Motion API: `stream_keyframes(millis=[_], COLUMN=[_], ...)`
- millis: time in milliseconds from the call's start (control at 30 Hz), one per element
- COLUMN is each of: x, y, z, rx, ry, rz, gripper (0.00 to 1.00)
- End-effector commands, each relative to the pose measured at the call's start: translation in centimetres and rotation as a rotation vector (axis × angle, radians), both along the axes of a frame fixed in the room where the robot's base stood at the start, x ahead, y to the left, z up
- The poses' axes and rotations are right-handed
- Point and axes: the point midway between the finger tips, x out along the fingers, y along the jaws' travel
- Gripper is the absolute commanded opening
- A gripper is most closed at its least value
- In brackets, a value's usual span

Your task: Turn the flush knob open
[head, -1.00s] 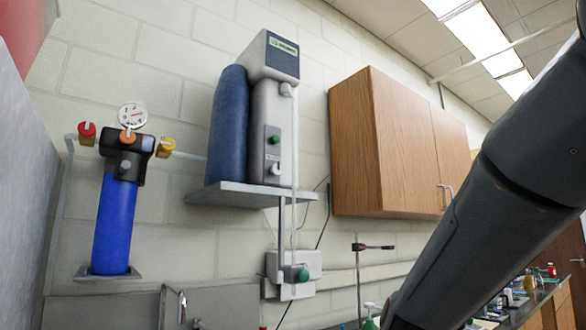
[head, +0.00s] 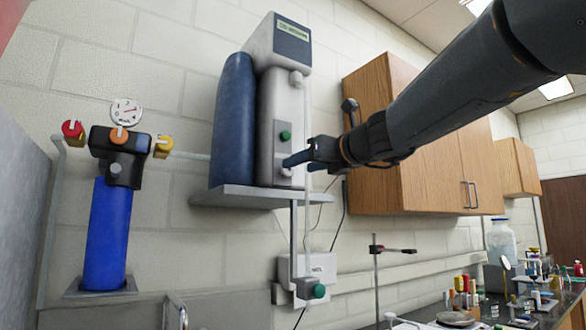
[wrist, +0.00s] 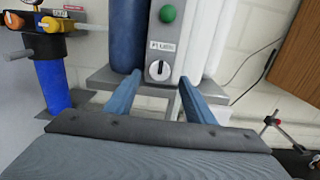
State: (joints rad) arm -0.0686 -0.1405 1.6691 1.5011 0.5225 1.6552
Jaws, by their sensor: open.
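The flush knob (wrist: 159,70) is a round white dial with a dark pointer, on the front panel of the grey water unit (head: 291,100). In the wrist view it lies ahead, between my open fingers and beyond their tips. A label plate sits just above it, and a green button (wrist: 167,14) is higher up. In the head view the knob (head: 286,171) is partly covered by a finger. My gripper (head: 298,165) is open with nothing between its blue fingers, in front of the panel; the wrist view also shows it (wrist: 159,84). I cannot tell whether a finger touches the panel.
A blue tank (head: 233,120) stands left of the unit on a wall shelf (head: 240,197). A blue filter with a gauge (head: 108,230) is further left. A wooden cabinet (head: 433,185) hangs right, behind my arm. A cluttered counter (head: 560,305) lies lower right.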

Motion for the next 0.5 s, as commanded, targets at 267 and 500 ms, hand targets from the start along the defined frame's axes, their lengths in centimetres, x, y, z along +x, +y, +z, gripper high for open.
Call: stream_keyframes(millis=[267,500], x=[3.1,3.7], y=[2.2,2.8], z=[0.0,-0.1], rx=[-0.002,-0.003], ry=[0.001,0.001], rz=[0.003,0.004], gripper=[0.49,0.49])
